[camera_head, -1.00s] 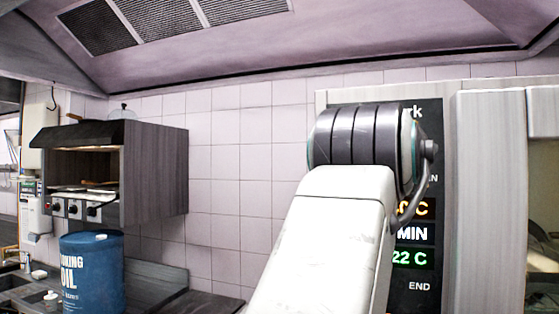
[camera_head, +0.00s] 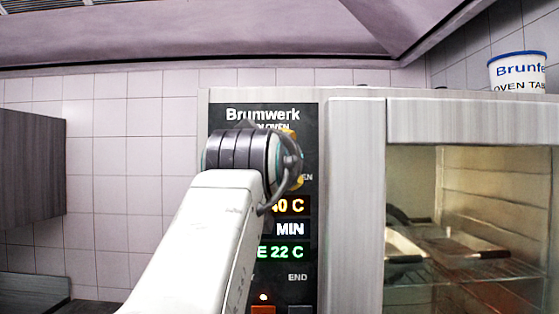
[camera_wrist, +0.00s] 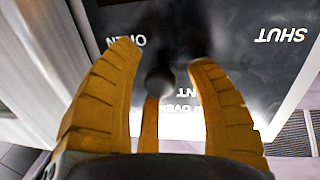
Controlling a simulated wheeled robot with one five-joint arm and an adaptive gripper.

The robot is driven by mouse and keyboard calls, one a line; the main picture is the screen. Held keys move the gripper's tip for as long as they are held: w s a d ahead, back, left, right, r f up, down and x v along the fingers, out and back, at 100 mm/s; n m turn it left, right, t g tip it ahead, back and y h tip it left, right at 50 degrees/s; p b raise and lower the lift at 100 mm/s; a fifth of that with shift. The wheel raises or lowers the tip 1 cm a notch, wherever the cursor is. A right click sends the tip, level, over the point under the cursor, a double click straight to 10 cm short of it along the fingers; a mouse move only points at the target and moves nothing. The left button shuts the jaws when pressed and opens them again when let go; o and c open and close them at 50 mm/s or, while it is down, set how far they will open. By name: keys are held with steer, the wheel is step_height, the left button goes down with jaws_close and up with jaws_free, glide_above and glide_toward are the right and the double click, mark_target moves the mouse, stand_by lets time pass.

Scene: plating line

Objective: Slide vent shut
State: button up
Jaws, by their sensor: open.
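In the wrist view the dark vent panel (camera_wrist: 232,75) shows upside-down lettering, with OPEN at upper left and SHUT at far right. A dark round knob (camera_wrist: 158,82) stands in front of the panel, nearer OPEN than SHUT. My gripper (camera_wrist: 162,56) is open, with yellow ribbed fingers on both sides of the knob and visible gaps to it. Another yellow finger lies below the knob, and I cannot tell whether it touches. In the head view my arm covers the knob and part of the Brumwerk oven's black control panel (camera_head: 262,112).
The oven's glass window (camera_head: 410,215) is at the right, with trays on racks inside. A tub of oven tabs (camera_head: 518,72) stands on top of the oven. The hood (camera_head: 250,35) spans overhead. A grey cabinet (camera_head: 32,160) is at left, with bare tiled wall between.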

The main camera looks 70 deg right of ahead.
steer(key=shift+c, duration=0.3)
jaws_close()
